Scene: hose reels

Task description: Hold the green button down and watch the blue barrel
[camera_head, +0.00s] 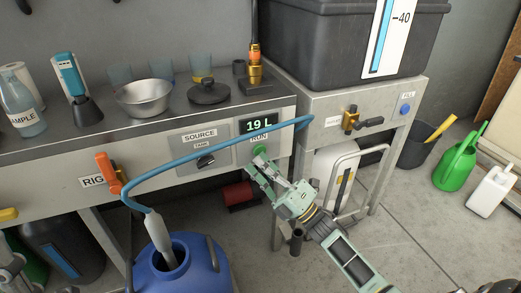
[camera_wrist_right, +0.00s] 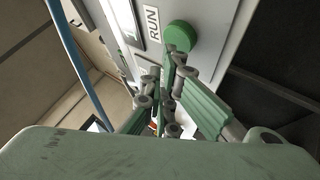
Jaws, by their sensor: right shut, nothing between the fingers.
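The green button (camera_head: 259,150) sits on the bench front under the RUN label and a display (camera_head: 259,124) reading 19 L. It also shows in the right wrist view (camera_wrist_right: 180,36). My right gripper (camera_head: 262,167) is shut and empty, its fingertips (camera_wrist_right: 173,60) at the button's lower edge. I cannot tell whether they press it. The blue barrel (camera_head: 190,268) stands at the bottom, cut off by the frame. A blue hose (camera_head: 200,152) ends in a pale nozzle (camera_head: 158,232) in its opening; the liquid level inside is hidden. A grey mechanical part at the lower left may be my left gripper.
An orange-handled valve (camera_head: 111,175) and a SOURCE knob (camera_head: 206,160) are on the bench front. A metal bowl (camera_head: 145,97) and bottles stand on top. A grey tank (camera_head: 345,45) sits on the right cabinet. A green watering can (camera_head: 457,163) stands on the floor at right.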

